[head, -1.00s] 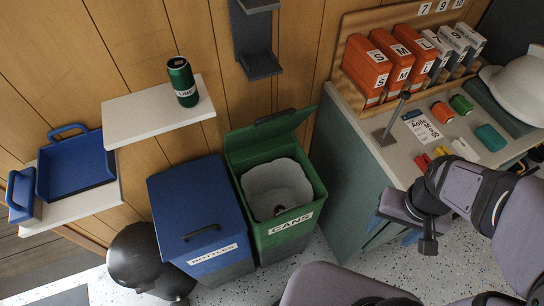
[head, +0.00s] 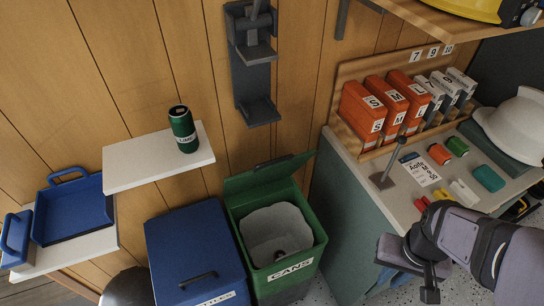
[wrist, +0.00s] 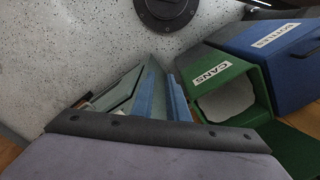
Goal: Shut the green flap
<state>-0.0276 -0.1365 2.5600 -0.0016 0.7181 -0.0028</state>
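The green flap (head: 270,177) belongs to the green bin (head: 297,284) labelled CANS. It stands open, tilted up from the bin's rear edge by the wall. The bin's mouth shows a pale liner (head: 272,228) with a small dark thing in it. In the wrist view the green bin (wrist: 222,84) is at the right, its mouth open and its flap (wrist: 288,148) spread at the lower right. My gripper (head: 387,275) is low at the right of the head view, beside the cabinet and well apart from the flap. Its fingers are mostly hidden there.
A blue bin (head: 190,252) with its lid shut stands left of the green bin. A grey-green cabinet (head: 345,215) stands at the right. Above are a white shelf (head: 148,168) with a green can (head: 183,130) and a dark wall bracket (head: 255,82).

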